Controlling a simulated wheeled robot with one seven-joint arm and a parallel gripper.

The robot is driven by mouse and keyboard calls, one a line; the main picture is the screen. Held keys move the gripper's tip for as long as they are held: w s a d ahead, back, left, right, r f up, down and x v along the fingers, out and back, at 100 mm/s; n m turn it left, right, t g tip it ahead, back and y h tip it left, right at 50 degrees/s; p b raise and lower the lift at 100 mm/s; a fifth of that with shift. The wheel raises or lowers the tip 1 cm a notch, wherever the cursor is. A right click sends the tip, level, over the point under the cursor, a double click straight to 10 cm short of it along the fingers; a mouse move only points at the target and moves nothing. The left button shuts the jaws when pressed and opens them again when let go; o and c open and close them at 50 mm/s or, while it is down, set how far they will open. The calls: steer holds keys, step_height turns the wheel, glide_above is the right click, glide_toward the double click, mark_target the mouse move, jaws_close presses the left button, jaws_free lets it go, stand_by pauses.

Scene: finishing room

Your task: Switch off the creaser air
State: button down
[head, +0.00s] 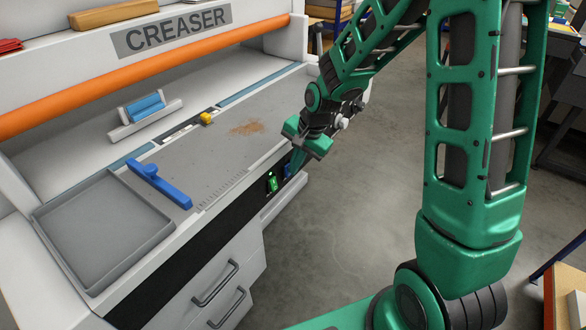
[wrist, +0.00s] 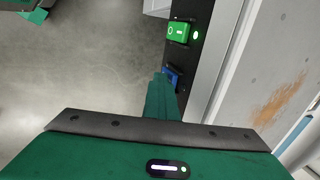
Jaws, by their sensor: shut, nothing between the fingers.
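The creaser (head: 172,30) is a large pale machine with a black strip along its front edge. On that strip sits a green rocker switch (head: 272,183), also in the wrist view (wrist: 178,32), marked with a circle and a bar, with a small lit light beside it. Next to it is a blue control (head: 288,170), partly hidden by my fingers in the wrist view (wrist: 172,75). No label naming the air shows. My gripper (head: 295,163) is shut and empty, its fingertips (wrist: 161,80) at the blue control; I cannot tell whether they touch.
Drawers (head: 215,287) with handles are below the strip. Grey floor (head: 330,225) in front is clear.

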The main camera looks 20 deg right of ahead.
steer(key=shift+r, duration=0.15)
steer(key=s+d+r, duration=0.4)
steer(key=s+r, duration=0.1)
steer(key=r, duration=0.5)
steer(key=shift+s, duration=0.25)
stand_by(0.4)
steer(key=w+a+x, duration=0.1)
steer(key=w+x, duration=0.1)
steer(key=x, duration=1)
steer(key=shift+w+a, duration=0.15)
steer(key=shift+a, duration=0.15)
